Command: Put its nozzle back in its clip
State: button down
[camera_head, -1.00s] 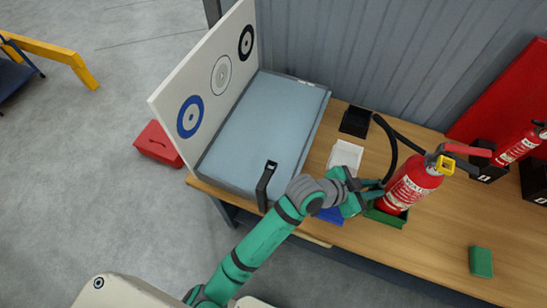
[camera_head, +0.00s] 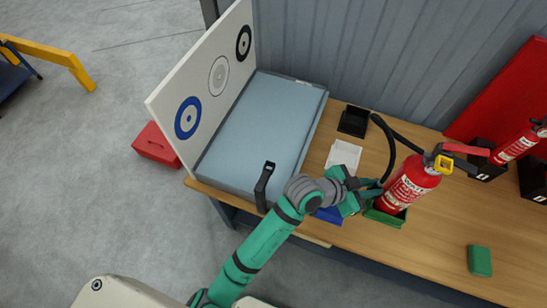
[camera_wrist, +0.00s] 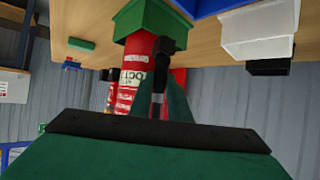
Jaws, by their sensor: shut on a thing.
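The red fire extinguisher (camera_head: 408,185) stands in a green tray (camera_head: 384,217) near the front edge of the bench. It also shows upside down in the wrist view (camera_wrist: 132,75). Its black hose (camera_head: 391,143) arches from the head and comes down on the left side of the body. My gripper (camera_head: 374,190) is shut on the nozzle (camera_wrist: 160,82) at the hose's end, close beside the body. In the wrist view the nozzle sits between the green fingers, with its black end towards the tray. I cannot make out the clip.
White (camera_head: 344,154), black (camera_head: 354,121) and blue (camera_head: 329,215) bins stand to the left. Another extinguisher (camera_head: 519,145) is at the far right. A green block (camera_head: 480,261) lies on the bench front right. The bench between is clear.

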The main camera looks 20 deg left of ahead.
dwell(0.4)
jog(key=c, duration=1.6)
grip_release()
jog(key=shift+s+d, duration=0.1)
jog(key=shift+d, duration=0.05)
jog(key=shift+s+a, duration=0.1)
jog(key=shift+a, duration=0.2)
jog(key=v, duration=1)
jog(key=shift+a+r, duration=0.1)
jog(key=shift+r, duration=0.05)
